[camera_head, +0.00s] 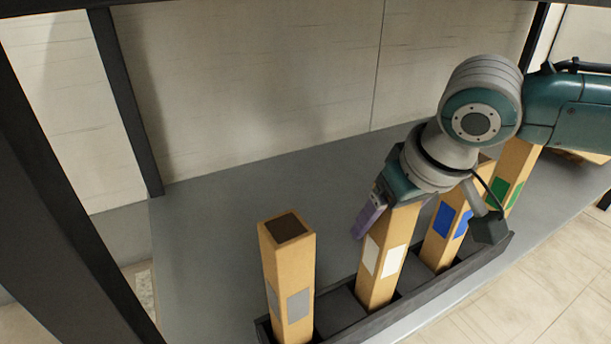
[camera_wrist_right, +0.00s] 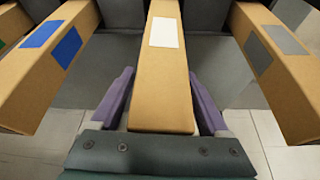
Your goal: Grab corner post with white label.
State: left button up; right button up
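The corner post with white labels (camera_head: 380,270) is a tan, square post standing upright in a slot of the dark rack. Two white labels show on its sides in the head view. In the right wrist view the post with one white label (camera_wrist_right: 165,32) runs through the middle. My right gripper (camera_wrist_right: 162,95) is open, with its purple fingers on either side of this post near its top end. Narrow gaps show between fingers and post. In the head view one purple finger (camera_head: 369,215) shows left of the post; the wrist hides the post's top. My left gripper is not in view.
A post with grey labels (camera_head: 287,265) stands to the left in the same dark rack (camera_head: 345,309). Posts with blue labels (camera_head: 441,235) and green labels (camera_head: 512,180) stand close on the right. Grey surface lies clear behind the rack, and dark frame bars (camera_head: 125,100) stand left.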

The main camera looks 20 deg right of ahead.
grip_shut()
dwell(0.4)
